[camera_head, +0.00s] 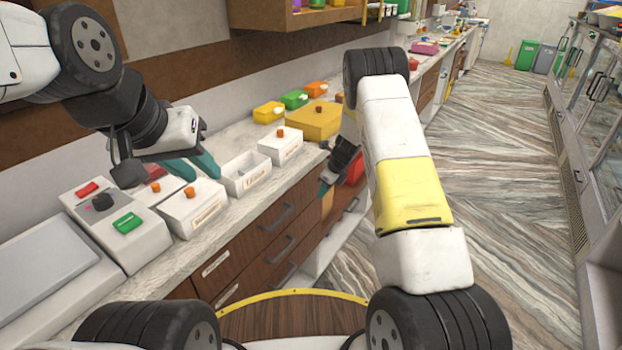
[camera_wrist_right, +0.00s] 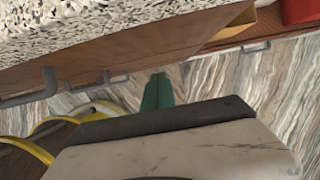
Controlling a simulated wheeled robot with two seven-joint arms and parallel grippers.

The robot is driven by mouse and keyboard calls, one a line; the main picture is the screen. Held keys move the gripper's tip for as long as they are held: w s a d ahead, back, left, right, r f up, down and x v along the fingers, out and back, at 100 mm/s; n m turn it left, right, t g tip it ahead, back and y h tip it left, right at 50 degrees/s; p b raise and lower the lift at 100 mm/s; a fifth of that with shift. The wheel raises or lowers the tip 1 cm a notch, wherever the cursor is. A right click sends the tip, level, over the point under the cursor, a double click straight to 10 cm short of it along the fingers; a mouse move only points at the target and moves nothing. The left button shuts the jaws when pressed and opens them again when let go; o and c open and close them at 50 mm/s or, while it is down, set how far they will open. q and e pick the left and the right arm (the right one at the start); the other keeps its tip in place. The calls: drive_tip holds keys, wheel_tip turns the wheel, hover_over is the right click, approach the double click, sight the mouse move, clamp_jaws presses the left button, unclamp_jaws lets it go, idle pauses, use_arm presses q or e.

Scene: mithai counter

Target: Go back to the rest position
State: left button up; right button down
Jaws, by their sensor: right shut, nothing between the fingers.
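My left gripper (camera_head: 199,172) is over the counter at the left in the head view, above a white box with an orange knob (camera_head: 190,190). Its two teal fingers stand apart with nothing seen between them. My right gripper (camera_head: 323,189) hangs in front of the counter's drawer fronts, its fingertips pointing down, partly hidden behind my right arm. In the right wrist view its teal fingers (camera_wrist_right: 158,91) are together and empty, over the floor beside the counter edge.
The stone counter (camera_head: 236,136) carries an open white box (camera_head: 246,185), another lidded white box (camera_head: 290,158), a yellow box (camera_head: 313,133) and a control panel (camera_head: 112,243). Drawer handles (camera_head: 277,220) jut out near my right gripper. The floor (camera_head: 487,150) at right is clear.

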drive_tip(key=s+d+r+n, duration=0.1)
drive_tip(key=s+r+n, duration=0.4)
drive_tip(key=r, duration=0.6)
drive_tip(key=s+r+n+t, duration=0.1)
drive_tip(key=s+r+n, duration=0.2)
drive_tip(key=s+r, duration=0.55)
drive_tip(key=s+d+r+n, duration=0.1)
drive_tip(key=s+r+n, duration=0.3)
drive_tip(key=r, duration=0.8)
drive_tip(key=s+r+n+t, duration=0.1)
drive_tip(key=s+r+n, duration=0.1)
drive_tip(key=s+n, duration=0.5)
drive_tip(key=s+d+r+n+t+h, duration=0.1)
drive_tip(key=s+r+n, duration=0.2)
drive_tip(key=s+n, duration=0.4)
drive_tip(key=s, duration=0.8)
drive_tip(key=shift+s+r, duration=0.2)
drive_tip(key=shift+r, duration=0.15)
